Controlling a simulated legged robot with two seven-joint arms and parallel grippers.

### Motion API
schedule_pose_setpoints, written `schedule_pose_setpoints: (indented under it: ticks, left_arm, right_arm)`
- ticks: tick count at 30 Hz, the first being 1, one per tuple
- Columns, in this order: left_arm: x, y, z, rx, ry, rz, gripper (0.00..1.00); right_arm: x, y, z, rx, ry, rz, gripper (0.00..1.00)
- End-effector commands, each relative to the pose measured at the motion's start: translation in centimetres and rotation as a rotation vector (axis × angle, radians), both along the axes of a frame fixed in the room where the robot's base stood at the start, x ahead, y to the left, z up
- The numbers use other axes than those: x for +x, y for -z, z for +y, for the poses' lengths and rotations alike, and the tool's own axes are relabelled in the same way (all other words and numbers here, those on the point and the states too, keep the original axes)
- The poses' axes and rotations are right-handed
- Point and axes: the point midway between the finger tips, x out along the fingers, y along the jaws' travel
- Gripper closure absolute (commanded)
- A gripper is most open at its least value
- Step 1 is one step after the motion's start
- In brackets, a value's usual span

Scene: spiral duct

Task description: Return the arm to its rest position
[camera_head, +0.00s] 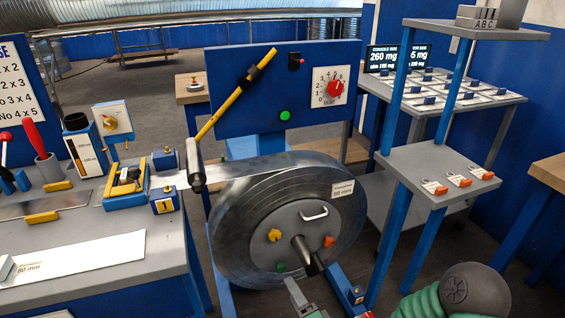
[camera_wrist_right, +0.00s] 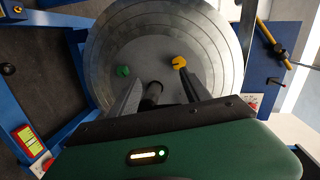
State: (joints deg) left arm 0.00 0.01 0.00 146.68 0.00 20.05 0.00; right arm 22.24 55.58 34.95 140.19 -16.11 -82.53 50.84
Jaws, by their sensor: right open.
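My right gripper (camera_head: 302,296) shows at the bottom edge of the head view, in front of the lower part of a large metal strip coil (camera_head: 240,235). Most of its arm is hidden or out of frame. In the right wrist view its two fingers (camera_wrist_right: 158,88) are spread apart with nothing held between them. The coil's hub and its dark spindle end (camera_wrist_right: 153,92) show beyond the fingers; whether they touch cannot be told. My left gripper is in neither view.
A blue shelf stand (camera_head: 440,165) with orange-tipped tags is right of the coil. A grey workbench (camera_head: 150,245) is at left. A blue panel (camera_head: 240,115) with a red dial (camera_head: 334,88) and a yellow lever (camera_head: 236,95) rises behind the coil.

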Motion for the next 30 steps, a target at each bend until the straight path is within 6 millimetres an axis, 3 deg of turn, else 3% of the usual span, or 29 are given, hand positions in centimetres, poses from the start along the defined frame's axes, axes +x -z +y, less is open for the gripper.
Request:
schedule_pose_setpoints:
  ticks: [2,6,9,14,20,21,26,30]
  left_arm:
    - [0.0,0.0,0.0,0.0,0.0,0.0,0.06]
    - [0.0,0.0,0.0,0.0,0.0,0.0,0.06]
    - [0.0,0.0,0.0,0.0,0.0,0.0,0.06]
    - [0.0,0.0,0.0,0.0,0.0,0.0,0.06]
    - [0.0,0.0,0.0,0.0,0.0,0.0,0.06]
    - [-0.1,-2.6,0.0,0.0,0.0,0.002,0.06]
    - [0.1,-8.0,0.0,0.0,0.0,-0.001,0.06]
    - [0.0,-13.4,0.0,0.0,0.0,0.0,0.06]
  right_arm:
    - [-0.5,1.8,-0.3,-0.248,-0.093,0.061,0.45]
    - [-3.2,5.1,-4.7,-0.748,-0.266,0.249,0.45]
    - [-5.9,5.3,-8.6,-0.985,-0.363,0.388,0.45]
    - [-10.7,3.7,-13.0,-1.177,-0.499,0.569,0.45]
    - [-17.3,0.6,-15.3,-1.238,-0.684,0.729,0.45]
    - [-17.5,-1.9,-15.3,-1.237,-0.693,0.735,0.45]
    - [-17.4,-7.0,-15.3,-1.236,-0.692,0.738,0.45]
    - [-17.4,-12.4,-15.3,-1.235,-0.691,0.738,0.45]
